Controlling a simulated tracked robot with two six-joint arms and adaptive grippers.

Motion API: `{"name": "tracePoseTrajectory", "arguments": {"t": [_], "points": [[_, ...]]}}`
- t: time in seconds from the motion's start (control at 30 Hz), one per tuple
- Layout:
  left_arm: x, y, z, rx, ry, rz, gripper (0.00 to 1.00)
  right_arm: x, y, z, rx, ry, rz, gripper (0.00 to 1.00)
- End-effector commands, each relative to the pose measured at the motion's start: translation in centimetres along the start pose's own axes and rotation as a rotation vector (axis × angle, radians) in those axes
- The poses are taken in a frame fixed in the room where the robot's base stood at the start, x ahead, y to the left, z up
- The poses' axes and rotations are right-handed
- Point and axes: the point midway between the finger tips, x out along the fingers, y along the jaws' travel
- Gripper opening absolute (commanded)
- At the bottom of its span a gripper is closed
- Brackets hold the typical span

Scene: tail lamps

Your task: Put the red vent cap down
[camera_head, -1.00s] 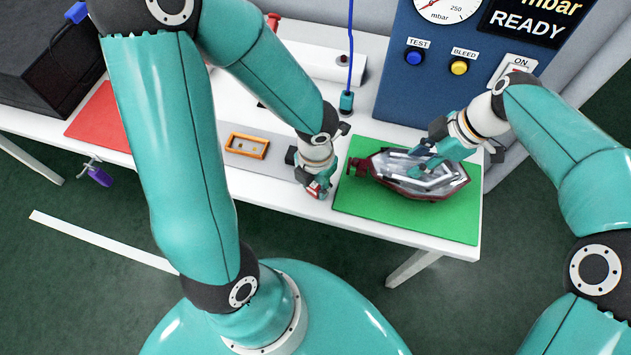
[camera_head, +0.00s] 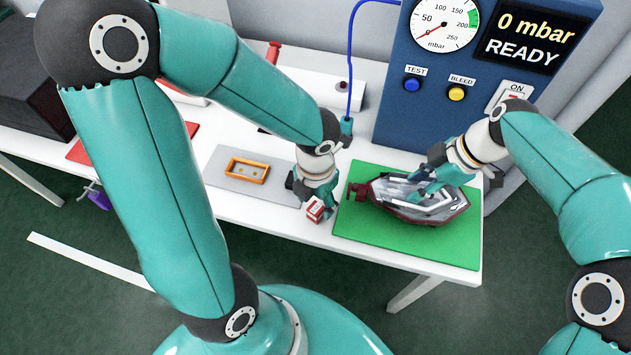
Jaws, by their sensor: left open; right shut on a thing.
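A small red and white piece (camera_head: 315,211) shows at the fingertips of my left gripper (camera_head: 322,207), near the table's front edge, left of the green mat. I cannot tell whether it is the red vent cap, or whether it touches the table. My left gripper is open, its fingers pointing down and partly hidden by its own wrist. My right gripper (camera_head: 424,186) is shut on the tail lamp (camera_head: 440,207), a clear-silvery lamp with a dark red rim. The lamp lies over the green mat (camera_head: 400,238), with a dark red fitting (camera_head: 357,191) at its left end.
An orange frame (camera_head: 247,169) lies on a grey plate (camera_head: 222,158) left of my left gripper. A blue test panel (camera_head: 400,110) stands behind the mat, with a blue hose (camera_head: 350,60) beside it. A red mat (camera_head: 80,152) lies further left. The mat's front right is clear.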

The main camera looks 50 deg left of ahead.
Motion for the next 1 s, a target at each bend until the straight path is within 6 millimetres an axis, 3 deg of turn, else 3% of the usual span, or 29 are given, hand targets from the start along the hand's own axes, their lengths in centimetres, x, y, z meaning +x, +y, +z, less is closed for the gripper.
{"name": "tracePoseTrajectory", "arguments": {"t": [0.2, 0.4, 0.87, 0.9, 1.0], "points": [[-4.6, -0.1, 0.1, 0.001, -0.008, -0.003, 0.57, 0.5, -0.3, 0.1, 0.002, -0.001, -0.012, 0.02], [-7.2, -0.1, 0.1, 0.001, -0.003, -0.002, 0.57, 0.5, -0.3, 0.1, 0.002, -0.001, -0.012, 0.02], [-7.9, 0.0, 0.0, 0.001, 0.001, -0.002, 0.57, 0.5, -0.3, 0.1, 0.001, -0.001, -0.012, 0.02], [-7.9, 0.0, 0.0, 0.001, 0.001, -0.002, 0.57, 0.5, -0.3, 0.1, 0.001, -0.001, -0.012, 0.37], [-7.9, 0.0, 0.0, 0.001, 0.001, -0.002, 0.57, 0.5, -0.2, 0.1, 0.001, -0.001, -0.012, 0.53]]}}
